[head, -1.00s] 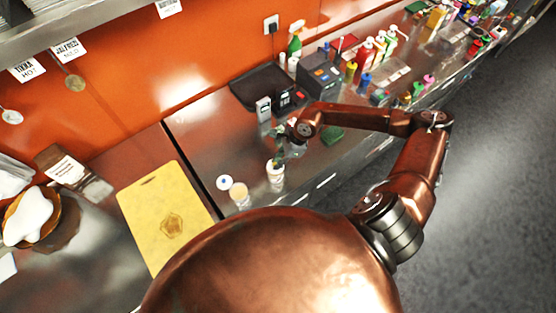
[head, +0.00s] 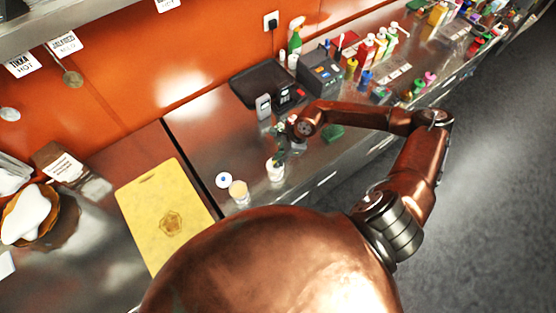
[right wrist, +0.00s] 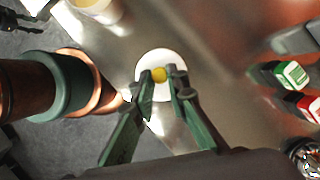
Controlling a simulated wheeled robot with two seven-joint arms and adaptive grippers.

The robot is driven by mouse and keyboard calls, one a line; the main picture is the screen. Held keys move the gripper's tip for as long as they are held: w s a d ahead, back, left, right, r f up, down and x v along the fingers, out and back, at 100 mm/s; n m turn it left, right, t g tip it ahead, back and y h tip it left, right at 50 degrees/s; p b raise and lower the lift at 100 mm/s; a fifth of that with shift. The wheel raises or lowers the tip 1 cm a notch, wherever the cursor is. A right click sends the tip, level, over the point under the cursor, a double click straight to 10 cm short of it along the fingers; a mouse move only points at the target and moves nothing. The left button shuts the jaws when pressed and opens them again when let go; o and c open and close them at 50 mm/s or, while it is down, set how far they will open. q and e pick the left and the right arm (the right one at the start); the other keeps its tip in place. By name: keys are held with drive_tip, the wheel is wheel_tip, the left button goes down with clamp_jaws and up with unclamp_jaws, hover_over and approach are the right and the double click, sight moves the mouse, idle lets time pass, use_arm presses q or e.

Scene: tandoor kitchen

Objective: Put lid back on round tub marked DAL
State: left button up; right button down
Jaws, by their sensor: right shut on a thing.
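A white tub (head: 275,171) stands near the counter's front edge in the head view. My right gripper (head: 283,154) is just above and beside its top, pointing down. In the right wrist view its green fingers (right wrist: 164,78) are closed on a small yellow knob (right wrist: 159,75) at the middle of a white round disc (right wrist: 151,62), which looks like a lid. I cannot tell whether the disc touches the tub. A second tub (head: 239,194) with a tan top stands to the left. The DAL marking is not readable. My left gripper is not in view.
A white round lid (head: 223,180) with a blue centre lies left of the tubs. A yellow board (head: 165,215) lies further left. Bare steel lies behind the tubs.

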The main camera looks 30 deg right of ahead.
drive_tip(key=shift+f+b, duration=0.2)
drive_tip(key=shift+b, duration=0.65)
idle(1.7)
idle(0.4)
drive_tip(key=c, duration=1.8)
unclamp_jaws()
drive_tip(key=shift+o, duration=0.3)
drive_tip(key=o, duration=0.4)
drive_tip(key=shift+r, duration=0.15)
drive_tip(key=shift+r+p, duration=1.6)
drive_tip(key=shift+r, duration=1.8)
